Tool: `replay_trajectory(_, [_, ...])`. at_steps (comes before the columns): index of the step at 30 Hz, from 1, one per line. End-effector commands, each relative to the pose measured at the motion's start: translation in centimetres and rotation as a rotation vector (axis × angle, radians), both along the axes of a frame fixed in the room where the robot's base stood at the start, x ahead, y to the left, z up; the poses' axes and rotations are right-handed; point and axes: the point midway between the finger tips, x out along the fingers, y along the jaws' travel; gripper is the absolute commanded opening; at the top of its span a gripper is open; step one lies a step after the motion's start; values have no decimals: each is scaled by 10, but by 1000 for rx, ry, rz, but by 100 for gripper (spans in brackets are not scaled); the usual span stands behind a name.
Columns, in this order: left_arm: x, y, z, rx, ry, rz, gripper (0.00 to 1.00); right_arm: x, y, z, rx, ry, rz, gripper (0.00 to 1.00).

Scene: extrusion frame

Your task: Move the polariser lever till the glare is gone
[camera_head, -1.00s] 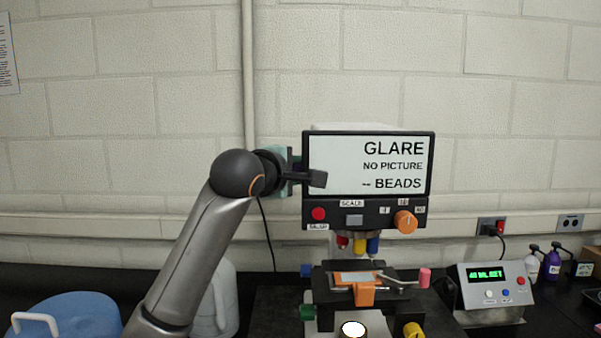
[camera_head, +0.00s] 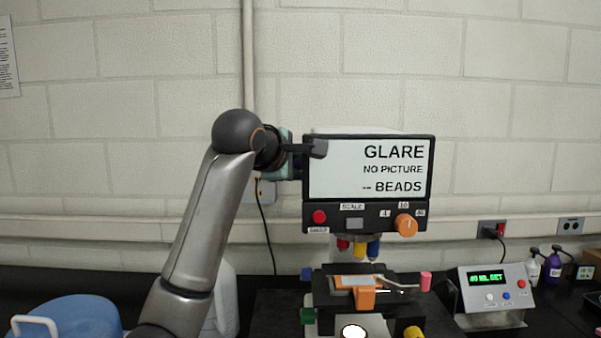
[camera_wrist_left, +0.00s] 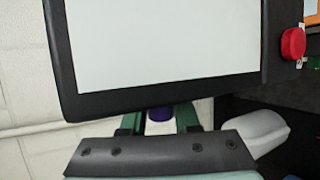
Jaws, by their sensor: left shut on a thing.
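The microscope's monitor (camera_head: 368,168) reads "GLARE", "NO PICTURE" and "-- BEADS". In the left wrist view its screen (camera_wrist_left: 160,45) is blank white. My left gripper (camera_head: 297,164) is at the monitor's left edge in the head view. In the left wrist view, its green fingers stand either side of a small purple knob (camera_wrist_left: 160,114), which appears to be the polariser lever's end. The gripper is shut on this knob. The rest of the lever is hidden behind the monitor and my gripper. My right gripper is not in view.
Below the monitor are an orange dial (camera_head: 406,225), a red button (camera_head: 320,217), coloured objectives and the stage with an orange clip (camera_head: 364,297). A grey box with a green display (camera_head: 488,277) stands right. A blue container (camera_head: 72,318) is at lower left.

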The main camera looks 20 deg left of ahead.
Motion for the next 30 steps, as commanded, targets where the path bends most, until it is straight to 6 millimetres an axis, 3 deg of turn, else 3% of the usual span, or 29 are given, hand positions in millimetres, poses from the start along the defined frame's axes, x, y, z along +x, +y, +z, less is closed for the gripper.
replay_trajectory(1, [1, -3, -9, -8, 65, -7, 0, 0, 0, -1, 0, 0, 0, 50])
replay_trajectory(6, [1, -3, -7, -26, 133, -8, 0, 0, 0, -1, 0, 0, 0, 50])
replay_trajectory(17, [1, -4, -7, -28, 150, -9, 0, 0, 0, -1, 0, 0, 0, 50])
replay_trajectory(18, [1, -3, -7, -28, 150, -9, 32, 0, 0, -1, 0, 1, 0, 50])
replay_trajectory(25, [1, -2, -5, -29, 144, -5, 58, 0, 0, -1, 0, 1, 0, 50])
replay_trajectory(30, [1, -1, -3, -30, 139, -3, 59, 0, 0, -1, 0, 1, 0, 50])
